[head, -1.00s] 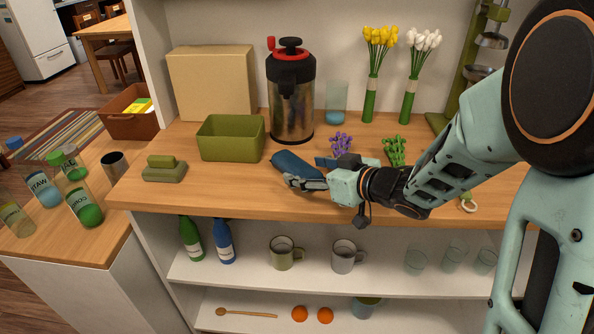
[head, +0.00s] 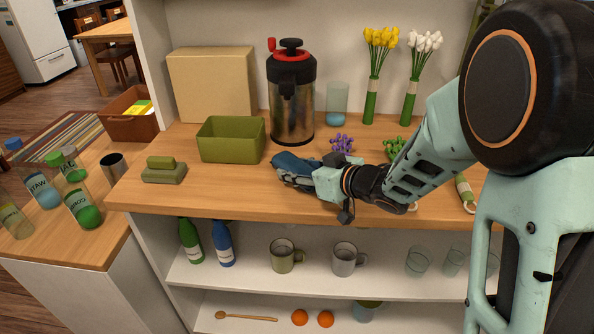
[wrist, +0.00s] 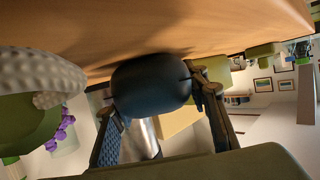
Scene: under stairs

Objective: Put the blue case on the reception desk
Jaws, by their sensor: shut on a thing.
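The blue case (head: 290,162) is a rounded dark blue object at the middle of the wooden counter top (head: 235,200), in front of the metal drink dispenser. My gripper (head: 297,174) is shut on it from the right. In the wrist view the case (wrist: 150,85) sits between my two fingers (wrist: 155,105), with the wooden surface close by it. I cannot tell whether the case still touches the counter. Nothing in view is clearly marked as a reception desk.
A green bin (head: 231,140), a green stepped block (head: 163,170) and the dispenser (head: 292,95) stand near the case. Purple flowers (head: 342,143) are just behind my gripper. A lower wooden surface (head: 95,236) with jars is at left. The counter's front strip is clear.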

